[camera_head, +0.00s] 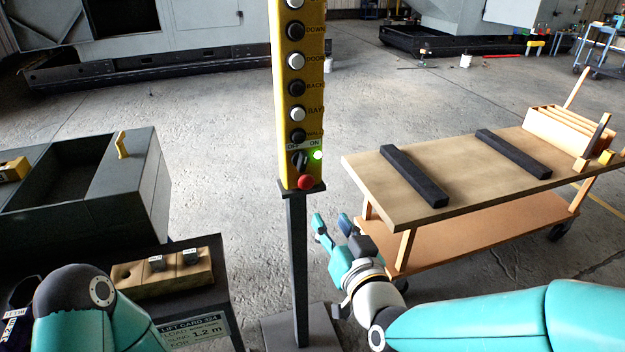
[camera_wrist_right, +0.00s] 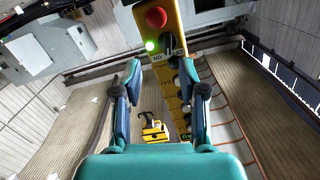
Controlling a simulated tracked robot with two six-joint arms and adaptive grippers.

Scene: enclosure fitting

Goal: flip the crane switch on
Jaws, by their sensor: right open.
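The yellow control pendant (camera_head: 300,80) stands upright on a dark post. Near its bottom is the black crane switch (camera_head: 300,160), a knob under an OFF/ON label. I cannot tell exactly which way the knob points. A green lamp (camera_head: 318,155) beside it glows, and a red button (camera_head: 305,182) sits below. In the right wrist view the switch (camera_wrist_right: 168,42) appears beyond my fingertips. My right gripper (camera_head: 331,221) is open and empty, below and right of the switch, apart from it. My left gripper is out of view; only part of that arm shows.
A wooden-topped cart (camera_head: 460,190) with two dark bars and a wooden rack stands at the right. A grey open box (camera_head: 95,200) and a block with holes (camera_head: 135,283) are at the left. A yellow hook block (camera_wrist_right: 155,131) shows in the wrist view. Floor behind the post is clear.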

